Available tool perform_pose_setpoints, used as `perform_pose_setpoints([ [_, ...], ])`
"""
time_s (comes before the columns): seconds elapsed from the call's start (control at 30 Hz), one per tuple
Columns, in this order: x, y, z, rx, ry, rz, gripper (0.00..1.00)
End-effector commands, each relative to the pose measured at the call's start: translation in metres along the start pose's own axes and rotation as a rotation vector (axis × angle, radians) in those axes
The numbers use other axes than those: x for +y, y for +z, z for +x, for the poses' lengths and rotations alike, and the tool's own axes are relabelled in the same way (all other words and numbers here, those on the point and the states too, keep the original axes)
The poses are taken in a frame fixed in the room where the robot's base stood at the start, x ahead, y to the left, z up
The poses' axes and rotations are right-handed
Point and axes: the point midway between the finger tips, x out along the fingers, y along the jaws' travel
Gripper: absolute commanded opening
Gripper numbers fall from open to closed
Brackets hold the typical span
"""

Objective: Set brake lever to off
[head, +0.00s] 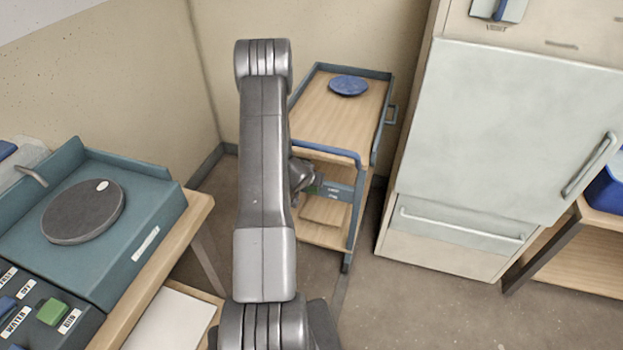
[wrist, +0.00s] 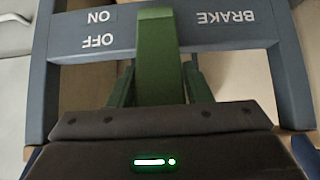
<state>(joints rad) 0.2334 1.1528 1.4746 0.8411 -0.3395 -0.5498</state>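The green brake lever (wrist: 160,50) stands out from a blue-grey panel (wrist: 225,42) marked BRAKE, ON and OFF, with the lettering upside down in the wrist view. The lever's far end lies level with the ON label; OFF is printed nearer my gripper. My gripper (wrist: 160,85) has one finger on each side of the lever, very close to it. I cannot tell whether the fingers touch it. In the head view the panel (head: 340,191) is on the near end of a cart (head: 327,110), and a small green part of the lever (head: 313,190) shows beside my gripper (head: 306,186).
A blue disc (head: 348,85) lies on the cart's wooden top. A large pale cabinet (head: 500,130) with handles stands close to the cart's right. A bench with a teal unit (head: 150,220) and a control box (head: 40,305) is at the left. Floor (head: 400,310) is clear in front.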

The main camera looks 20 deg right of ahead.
Motion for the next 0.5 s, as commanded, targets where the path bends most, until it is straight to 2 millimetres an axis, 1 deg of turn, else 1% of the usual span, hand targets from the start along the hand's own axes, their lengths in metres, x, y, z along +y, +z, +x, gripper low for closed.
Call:
perform_pose_setpoints([
  [0.03, -0.0001, -0.0007, -0.0003, 0.001, 0.000, 0.001, 0.56],
  [0.07, 0.0000, -0.0003, -0.0003, 0.000, 0.000, 0.001, 0.61],
  [0.37, 0.0002, 0.0026, -0.0011, -0.006, 0.000, 0.000, 0.62],
  [0.5, 0.0001, 0.0027, -0.0102, -0.007, -0.001, 0.000, 0.62],
])
